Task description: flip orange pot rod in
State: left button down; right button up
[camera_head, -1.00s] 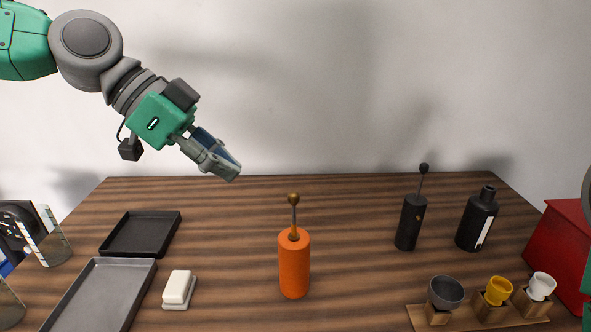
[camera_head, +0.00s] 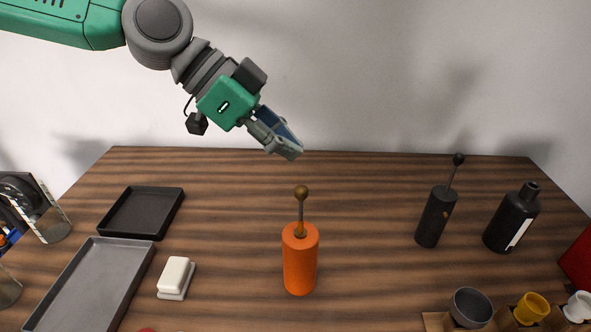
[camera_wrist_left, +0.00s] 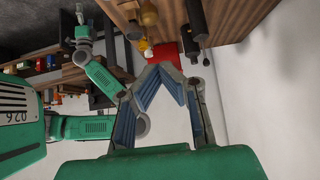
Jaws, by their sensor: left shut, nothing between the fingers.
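The orange pot (camera_head: 300,262) is an upright cylinder on the wooden table, near the middle of the head view. A thin rod (camera_head: 301,214) with a brown ball on top stands almost straight up from its top. My left gripper (camera_head: 288,150) is shut and empty. In the head view it shows just above the ball, apart from it, pointing down and to the right. Its fingers also show in the left wrist view (camera_wrist_left: 165,75), with their tips together.
A black pot (camera_head: 434,218) with a tilted rod and a black bottle (camera_head: 511,220) stand to the right. Cups (camera_head: 471,307) sit in a wooden holder at front right. A grey tray (camera_head: 92,285), black tray (camera_head: 140,213) and white block (camera_head: 175,276) lie left. Table around the orange pot is clear.

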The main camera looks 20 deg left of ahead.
pick_arm(q)
send_over(294, 235)
jog(key=shift+f, duration=2.35)
jog(key=shift+w+a, duration=0.1)
jog(key=shift+w, duration=0.05)
notch_tip(294, 235, down, 7)
jog(key=b, duration=0.2)
jog(key=shift+b, duration=0.4)
jog(key=shift+s, duration=0.25)
